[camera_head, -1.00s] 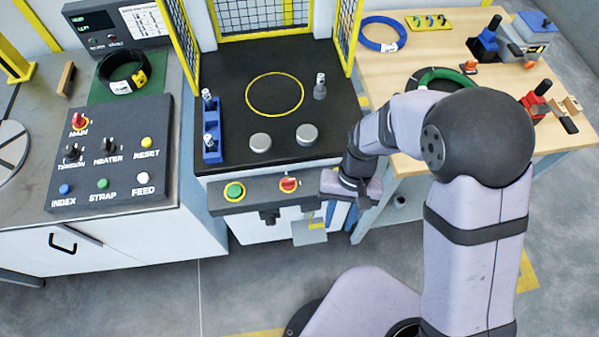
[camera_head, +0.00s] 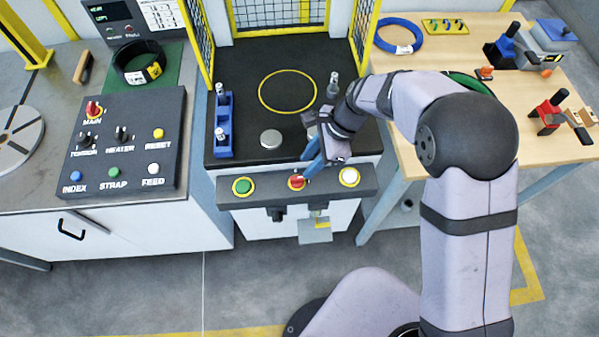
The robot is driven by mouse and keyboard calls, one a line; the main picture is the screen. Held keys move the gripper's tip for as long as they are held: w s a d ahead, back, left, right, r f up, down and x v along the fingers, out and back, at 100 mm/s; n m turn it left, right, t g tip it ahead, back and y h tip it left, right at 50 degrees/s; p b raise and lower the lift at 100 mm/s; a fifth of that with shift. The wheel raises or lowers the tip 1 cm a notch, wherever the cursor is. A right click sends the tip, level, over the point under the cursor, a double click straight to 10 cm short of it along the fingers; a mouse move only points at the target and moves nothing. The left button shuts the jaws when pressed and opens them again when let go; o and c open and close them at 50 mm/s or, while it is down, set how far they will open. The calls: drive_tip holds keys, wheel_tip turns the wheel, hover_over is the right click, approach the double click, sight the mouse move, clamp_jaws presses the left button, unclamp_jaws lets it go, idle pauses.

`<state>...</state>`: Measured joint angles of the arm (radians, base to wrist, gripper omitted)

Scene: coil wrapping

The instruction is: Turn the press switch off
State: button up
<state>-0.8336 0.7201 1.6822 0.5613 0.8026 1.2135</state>
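The press's front panel (camera_head: 270,190) carries a green button (camera_head: 242,186) at left, a red switch on a yellow ring (camera_head: 296,182) in the middle and a white button (camera_head: 349,177) at right. I take the red switch to be the press switch; its setting is too small to read. My gripper (camera_head: 306,170) points down and left, its blue fingers at the upper right edge of the switch. The fingertips partly overlap the switch in the picture. I cannot tell whether they touch it, or how wide they are apart.
A wooden table (camera_head: 440,60) with coils and tools is at right.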

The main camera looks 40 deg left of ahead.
sight(297, 177)
drive_tip(key=shift+p+x, duration=0.9)
drive_tip(key=shift+x, duration=2.65)
clamp_jaws()
